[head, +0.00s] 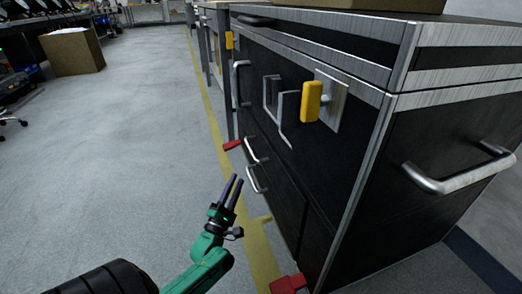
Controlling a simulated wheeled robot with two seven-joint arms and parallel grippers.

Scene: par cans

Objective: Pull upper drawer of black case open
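The black case (427,190) with silver metal edges stands on the right. Two silver bar handles sit one above the other low on its left-facing front: the upper handle (255,151) and the lower handle (254,181). The drawer fronts look closed, with no clear gap showing. My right gripper is not in view.
A yellow latch (311,102) on a metal plate and a side handle (460,170) stick out from the case. Red feet (288,284) show near the floor. A cardboard box (73,50) stands at the far left. Open grey floor lies left of the case.

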